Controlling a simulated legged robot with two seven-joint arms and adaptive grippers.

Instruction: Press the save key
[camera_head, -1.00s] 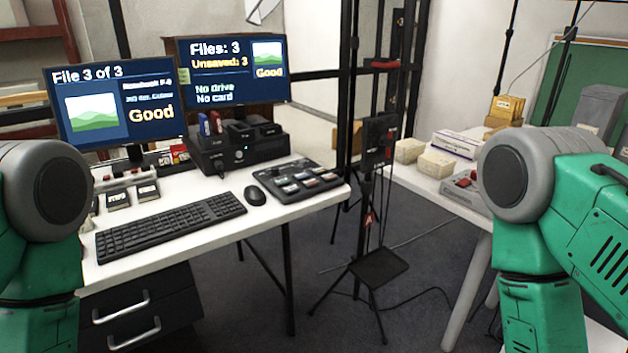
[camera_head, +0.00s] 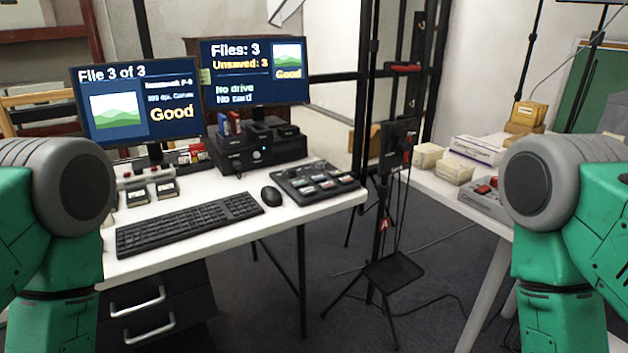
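A dark control pad (camera_head: 315,184) with several coloured keys lies at the right end of the white desk (camera_head: 230,233). The key labels are too small to read, so I cannot tell which is the save key. The left monitor (camera_head: 141,101) reads "File 3 of 3" and "Good". The right monitor (camera_head: 255,72) reads "Files: 3", "Unsaved: 3", "No drive" and "No card". My green and grey arms show at the left and right edges, apart from the desk items. Neither gripper is in view.
A keyboard (camera_head: 190,224) and a mouse (camera_head: 271,196) lie left of the pad. A black box (camera_head: 258,148) with docks stands behind them. A black stand (camera_head: 393,270) is on the floor between the desk and a second table (camera_head: 440,186) bearing boxes.

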